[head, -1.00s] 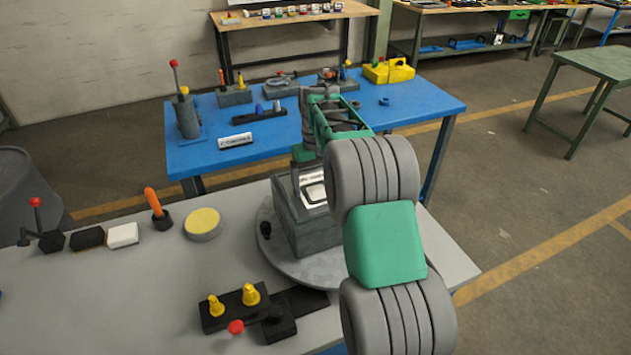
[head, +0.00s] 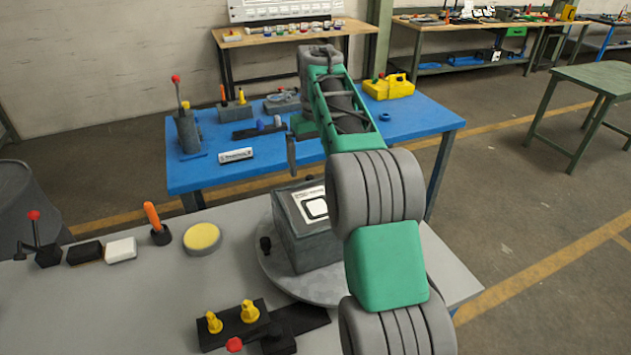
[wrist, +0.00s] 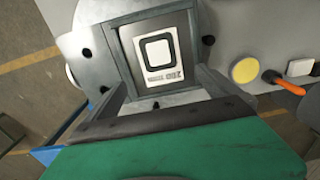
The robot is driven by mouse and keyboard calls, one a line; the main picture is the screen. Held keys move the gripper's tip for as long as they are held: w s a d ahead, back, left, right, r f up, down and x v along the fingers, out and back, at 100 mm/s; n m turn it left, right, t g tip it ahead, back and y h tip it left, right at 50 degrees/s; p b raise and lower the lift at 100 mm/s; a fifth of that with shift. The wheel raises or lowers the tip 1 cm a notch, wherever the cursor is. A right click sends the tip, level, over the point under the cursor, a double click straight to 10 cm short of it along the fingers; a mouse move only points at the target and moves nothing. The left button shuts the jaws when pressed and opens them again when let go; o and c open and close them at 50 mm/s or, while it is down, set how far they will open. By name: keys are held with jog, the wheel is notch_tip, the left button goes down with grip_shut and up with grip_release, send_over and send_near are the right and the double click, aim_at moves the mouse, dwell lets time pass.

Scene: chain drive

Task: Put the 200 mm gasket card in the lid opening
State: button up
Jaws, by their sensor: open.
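The gasket card (head: 313,203) is white with a black rounded-square ring. It lies on top of the grey box (head: 305,250), inside the lid opening. In the wrist view the card (wrist: 160,50) reads 200 mm, upside down, and sits within the box's raised grey rim (wrist: 118,50). I cannot tell whether it is fully flush. My gripper (head: 292,160) is above the box, apart from the card. In the wrist view my gripper (wrist: 161,82) has its two grey fingers spread wide with nothing between them. My arm hides the box's right side in the head view.
The box stands on a round grey turntable (head: 275,280) on the grey bench. A yellow-topped disc (head: 202,238), an orange-handled tool (head: 155,222) and a black block with yellow knobs (head: 232,325) are nearby. A blue table (head: 225,180) with fixtures stands behind.

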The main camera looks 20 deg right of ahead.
jog(key=s+a+r+t, duration=0.2)
jog(key=s+a, duration=0.7)
jog(key=s, duration=0.5)
jog(key=s+a+f+t, duration=0.2)
jog(key=s+a+f, duration=0.1)
jog(key=s+f, duration=0.5)
jog(key=s, duration=0.3)
jog(key=shift+s+a+f, duration=0.2)
jog(key=shift+f, duration=0.1)
